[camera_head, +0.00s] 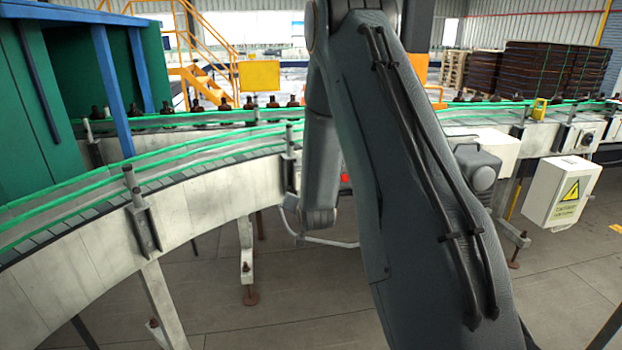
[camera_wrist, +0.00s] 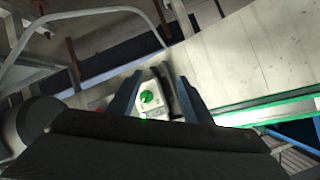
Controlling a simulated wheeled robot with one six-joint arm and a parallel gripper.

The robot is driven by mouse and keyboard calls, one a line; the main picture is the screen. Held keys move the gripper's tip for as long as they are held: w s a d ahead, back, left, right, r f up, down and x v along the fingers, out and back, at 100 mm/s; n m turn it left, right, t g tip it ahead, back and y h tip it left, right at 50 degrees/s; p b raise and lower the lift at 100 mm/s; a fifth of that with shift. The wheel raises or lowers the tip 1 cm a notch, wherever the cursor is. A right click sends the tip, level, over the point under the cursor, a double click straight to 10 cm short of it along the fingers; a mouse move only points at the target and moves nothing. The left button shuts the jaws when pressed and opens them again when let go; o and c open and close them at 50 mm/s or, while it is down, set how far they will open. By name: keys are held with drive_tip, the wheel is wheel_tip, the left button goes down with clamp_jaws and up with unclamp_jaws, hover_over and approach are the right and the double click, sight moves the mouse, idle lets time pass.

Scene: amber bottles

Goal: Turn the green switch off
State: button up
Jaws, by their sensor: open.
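The green switch (camera_wrist: 147,97) is a round green knob on a pale box (camera_wrist: 157,76), seen in the wrist view between my gripper's fingers. My gripper (camera_wrist: 157,92) is open, with one dark finger on each side of the knob in the picture. I cannot tell whether either finger touches it. A smaller green spot shows just below the knob. In the head view my arm covers the middle, and the green switch and the gripper are hidden. A red spot (camera_head: 345,178) shows beside my arm there.
A curved conveyor (camera_head: 210,200) with green rails runs across the left. Amber bottles (camera_head: 270,102) stand along the far line. A white box (camera_head: 562,192) with a yellow warning sign hangs at the right. In the wrist view a pale conveyor side (camera_wrist: 245,60) lies close to the fingers.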

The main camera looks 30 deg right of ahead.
drive_tip(key=w+d+r+m+t+h+p, duration=0.1)
drive_tip(key=w+d+m+t+h+p, duration=0.1)
drive_tip(key=w+d, duration=0.7)
drive_tip(key=shift+w+d+m+t+p, duration=0.35)
drive_tip(key=shift+m+t+p, duration=0.45)
drive_tip(key=shift+t+p, duration=0.55)
drive_tip(key=c, duration=1)
drive_tip(key=shift+c, duration=0.2)
